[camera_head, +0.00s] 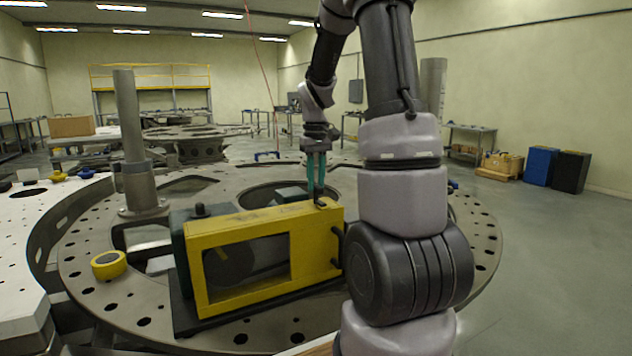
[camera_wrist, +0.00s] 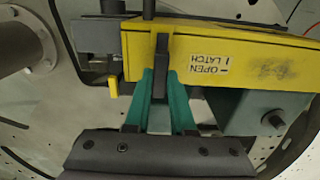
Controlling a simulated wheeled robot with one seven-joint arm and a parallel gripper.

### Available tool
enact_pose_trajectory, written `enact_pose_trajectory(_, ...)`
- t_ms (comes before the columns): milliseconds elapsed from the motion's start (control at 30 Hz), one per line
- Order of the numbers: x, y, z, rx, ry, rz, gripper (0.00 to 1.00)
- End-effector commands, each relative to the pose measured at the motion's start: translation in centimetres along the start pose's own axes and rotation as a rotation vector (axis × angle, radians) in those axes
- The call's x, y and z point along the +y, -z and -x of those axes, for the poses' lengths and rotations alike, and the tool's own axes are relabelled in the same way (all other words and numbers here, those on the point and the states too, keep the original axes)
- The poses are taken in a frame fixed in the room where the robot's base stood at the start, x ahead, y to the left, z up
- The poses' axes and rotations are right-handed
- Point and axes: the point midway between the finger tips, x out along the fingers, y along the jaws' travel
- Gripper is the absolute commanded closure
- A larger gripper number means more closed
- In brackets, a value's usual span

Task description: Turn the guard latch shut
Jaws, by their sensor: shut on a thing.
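The yellow guard (camera_head: 275,222) is a box-like frame with a window, standing on the turret plate (camera_head: 105,285). In the wrist view the guard (camera_wrist: 235,45) carries a label reading "OPEN" and "LATCH". The guard latch (camera_wrist: 161,54) is a dark narrow bar beside that label, against the guard's edge. My gripper (camera_head: 318,195) points down at the guard's top right end. In the wrist view its teal fingers (camera_wrist: 160,90) stand on either side of the latch, shut on it.
A grey upright post (camera_head: 133,145) stands on the plate at left. A yellow round piece (camera_head: 109,265) lies on the plate left of the guard. A dark green block (camera_head: 190,235) is behind the guard's left end. Open floor lies to the right.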

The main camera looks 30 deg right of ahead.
Motion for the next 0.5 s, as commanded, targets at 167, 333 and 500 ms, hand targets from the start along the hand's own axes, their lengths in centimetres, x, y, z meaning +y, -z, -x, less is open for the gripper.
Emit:
enact_pose_trajectory(167,0.01,0.06,0.06,0.002,-0.001,0.036,1.00)
enact_pose_trajectory(333,0.00,0.06,0.06,0.002,-0.001,0.045,1.00)
enact_pose_trajectory(500,0.01,0.06,0.07,0.002,-0.001,0.045,1.00)
